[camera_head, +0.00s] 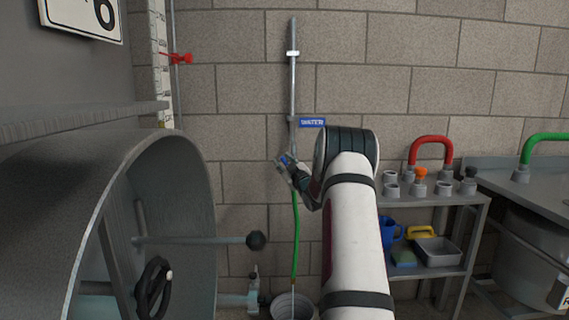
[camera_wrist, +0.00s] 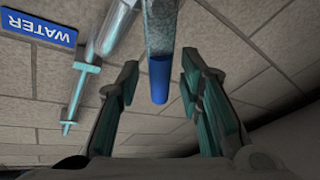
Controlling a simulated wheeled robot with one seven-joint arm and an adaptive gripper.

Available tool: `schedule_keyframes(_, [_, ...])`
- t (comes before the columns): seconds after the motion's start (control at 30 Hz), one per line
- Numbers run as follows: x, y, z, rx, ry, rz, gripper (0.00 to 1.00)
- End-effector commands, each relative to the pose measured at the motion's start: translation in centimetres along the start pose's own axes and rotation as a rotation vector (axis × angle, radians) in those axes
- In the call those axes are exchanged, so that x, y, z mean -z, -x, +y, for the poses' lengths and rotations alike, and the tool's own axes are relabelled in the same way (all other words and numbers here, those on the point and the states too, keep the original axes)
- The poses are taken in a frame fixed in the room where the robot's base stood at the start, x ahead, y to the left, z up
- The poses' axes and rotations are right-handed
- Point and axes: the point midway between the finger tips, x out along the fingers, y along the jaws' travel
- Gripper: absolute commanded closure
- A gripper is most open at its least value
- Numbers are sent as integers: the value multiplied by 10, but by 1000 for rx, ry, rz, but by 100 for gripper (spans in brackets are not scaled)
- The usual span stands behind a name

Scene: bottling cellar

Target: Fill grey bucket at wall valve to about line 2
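The wall valve sits on a vertical pipe (camera_head: 293,85) beside a blue WATER sign (camera_head: 312,122); the sign also shows in the wrist view (camera_wrist: 38,28). The valve's blue-ended lever (camera_wrist: 159,78) lies between the fingers of my gripper (camera_wrist: 162,98). Gaps show on both sides of the lever, so my gripper is open around it. In the head view my gripper (camera_head: 286,163) is at the valve, partly hiding it. A green hose (camera_head: 296,235) hangs down to the grey bucket (camera_head: 292,300) on the floor. A thin pale line shows below the hose end. The bucket's level lines cannot be read.
A large round metal vessel (camera_head: 205,190) with an open door and a black knob (camera_head: 256,240) stands left. A metal shelf (camera_head: 466,199) with fittings, a blue jug (camera_head: 389,232) and a tray (camera_head: 438,251) stands right. My arm hides part of the wall between.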

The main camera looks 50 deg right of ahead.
Motion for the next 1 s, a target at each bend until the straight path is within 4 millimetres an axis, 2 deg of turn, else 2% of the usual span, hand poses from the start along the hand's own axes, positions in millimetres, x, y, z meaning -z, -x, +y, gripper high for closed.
schedule_keyframes(0.23, [1, 0, 0, 0, 1, 1, 66])
schedule_keyframes(0.37, [0, 8, 0, 1, 1, 0, 66])
schedule_keyframes(0.47, [0, 21, 1, 0, 0, -1, 66])
schedule_keyframes(0.8, [0, 88, 0, 0, 1, -2, 66])
schedule_keyframes(1.0, [0, 113, 0, -1, 0, -1, 66])
